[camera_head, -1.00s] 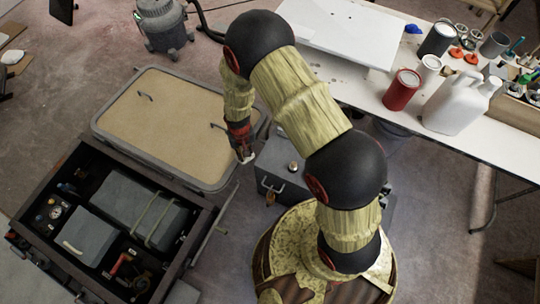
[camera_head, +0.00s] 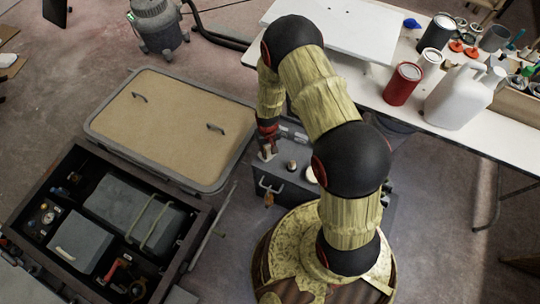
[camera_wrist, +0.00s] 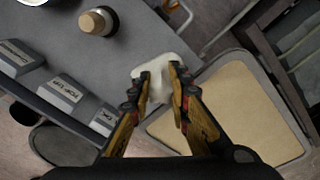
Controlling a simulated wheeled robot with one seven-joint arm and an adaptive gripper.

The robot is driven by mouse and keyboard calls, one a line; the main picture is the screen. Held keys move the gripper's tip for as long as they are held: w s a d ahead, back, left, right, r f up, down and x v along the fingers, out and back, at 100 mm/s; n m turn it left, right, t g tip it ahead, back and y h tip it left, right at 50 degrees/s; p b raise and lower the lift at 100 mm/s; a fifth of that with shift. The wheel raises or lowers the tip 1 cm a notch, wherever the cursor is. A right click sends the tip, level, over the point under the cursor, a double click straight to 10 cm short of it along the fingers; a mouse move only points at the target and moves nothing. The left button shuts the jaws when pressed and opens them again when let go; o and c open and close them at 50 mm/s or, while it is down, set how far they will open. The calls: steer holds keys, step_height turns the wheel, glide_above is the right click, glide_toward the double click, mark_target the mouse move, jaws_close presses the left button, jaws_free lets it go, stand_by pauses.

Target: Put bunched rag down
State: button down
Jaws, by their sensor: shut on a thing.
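A bunched white rag (camera_wrist: 160,78) is held between the fingertips of my gripper (camera_wrist: 161,72). In the head view my gripper (camera_head: 267,137) points down over the left end of a grey box (camera_head: 276,176), with the pale rag (camera_head: 267,155) at its tips. In the wrist view the rag is in front of the box's grey top (camera_wrist: 125,42), near its edge. I cannot tell whether it touches the top.
A small wooden-topped knob or stopper (camera_wrist: 97,21) stands on the box. Labelled grey blocks (camera_wrist: 59,93) line one side. A tan panel in a grey frame (camera_head: 170,125) and an open dark drawer (camera_head: 187,262) lie left. A white table (camera_head: 480,140) stands right.

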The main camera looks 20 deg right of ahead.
mark_target(270, 154)
steer(key=shift+w+d+f+b, duration=0.1)
steer(key=shift+d+f+b, duration=0.15)
steer(key=shift+f+b, duration=0.55)
steer(key=shift+d+f+b, duration=0.2)
steer(key=shift+f+b, duration=0.05)
steer(key=shift+f, duration=0.95)
steer(key=shift+f, duration=0.15)
steer(key=c, duration=1.7)
jaws_free()
steer(key=shift+o, duration=0.2)
